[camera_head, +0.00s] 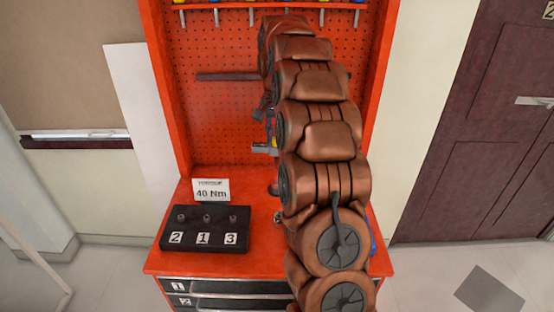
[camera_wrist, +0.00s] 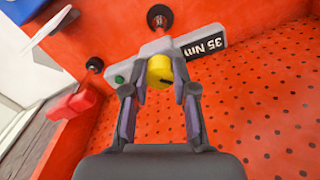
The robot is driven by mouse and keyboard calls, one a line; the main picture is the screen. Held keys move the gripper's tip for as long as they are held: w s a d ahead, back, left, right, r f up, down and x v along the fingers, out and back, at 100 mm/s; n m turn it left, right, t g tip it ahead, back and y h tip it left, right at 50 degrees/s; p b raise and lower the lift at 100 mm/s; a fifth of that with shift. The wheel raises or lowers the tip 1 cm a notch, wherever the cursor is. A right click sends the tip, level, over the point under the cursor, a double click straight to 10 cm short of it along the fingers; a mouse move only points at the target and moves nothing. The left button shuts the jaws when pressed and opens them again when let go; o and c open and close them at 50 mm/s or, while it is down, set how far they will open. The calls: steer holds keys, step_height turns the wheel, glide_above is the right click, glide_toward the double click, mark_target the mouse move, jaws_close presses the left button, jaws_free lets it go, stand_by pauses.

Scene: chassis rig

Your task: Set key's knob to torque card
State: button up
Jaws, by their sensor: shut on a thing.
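The torque card (camera_head: 211,191) stands upright behind the black block on the red bench and reads 40 Nm. In the wrist view the key, a grey tool, lies against the red perforated panel; its grey body (camera_wrist: 197,69) has a small green spot at one end. Its display (camera_wrist: 204,46) reads 35 Nm, upside down in the picture. The yellow knob (camera_wrist: 158,70) has a dark mark on its lower right. My gripper (camera_wrist: 157,77) is shut on the knob, one finger on each side. In the head view my arm hides the gripper and most of the key.
The black block (camera_head: 206,246) with several bolts and labels 2, 1, 3 sits on the bench (camera_head: 168,262) at left. Black round pegs (camera_wrist: 159,17) and a red piece (camera_wrist: 80,103) are near the key. Tools hang along the rack above. The panel left of my arm is mostly clear.

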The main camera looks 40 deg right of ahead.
steer(key=shift+m+b, duration=0.6)
steer(key=shift+m, duration=1.6)
steer(key=o, duration=0.7)
steer(key=shift+o, duration=0.2)
steer(key=shift+r, duration=0.1)
steer(key=shift+r+p, duration=1.35)
steer(key=shift+r, duration=1.55)
